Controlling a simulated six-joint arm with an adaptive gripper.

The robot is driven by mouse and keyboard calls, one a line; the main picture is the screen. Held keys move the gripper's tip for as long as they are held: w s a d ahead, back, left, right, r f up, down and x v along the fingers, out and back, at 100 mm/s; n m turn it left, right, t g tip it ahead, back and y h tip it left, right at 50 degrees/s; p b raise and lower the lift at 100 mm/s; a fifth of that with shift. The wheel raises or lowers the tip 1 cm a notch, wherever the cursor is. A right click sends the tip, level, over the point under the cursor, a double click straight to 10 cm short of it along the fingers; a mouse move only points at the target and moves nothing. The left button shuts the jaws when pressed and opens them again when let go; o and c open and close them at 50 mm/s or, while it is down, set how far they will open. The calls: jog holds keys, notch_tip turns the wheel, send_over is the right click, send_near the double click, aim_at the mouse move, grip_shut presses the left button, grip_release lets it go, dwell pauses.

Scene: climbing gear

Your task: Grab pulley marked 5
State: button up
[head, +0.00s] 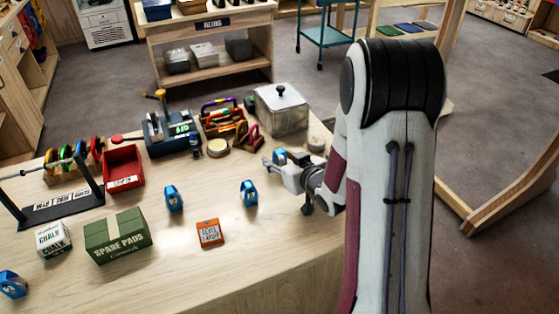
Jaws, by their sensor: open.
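Several blue pulleys are on the wooden table. One pulley (173,198) stands left of the middle, and another pulley (249,193) stands nearer my arm. A third pulley (280,157) shows right by my gripper, partly hidden by it. A fourth pulley (13,284) lies at the lower left edge of the view. Their numbers are too small to read, so I cannot tell which is marked 5. My gripper (270,166) is open and points left over the right part of the table. I cannot tell whether it touches the pulley beside it.
An orange box (210,233), a green spare pads box (118,236) and a white chalk box (53,239) stand in front. A red bin (123,168), a blue scale device (168,134) and a lidded metal container (281,110) stand behind. The front right tabletop is clear.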

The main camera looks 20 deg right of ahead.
aim_at(280, 151)
grip_shut()
jog(key=shift+r, duration=0.1)
dwell(0.3)
jog(key=shift+r, duration=4.95)
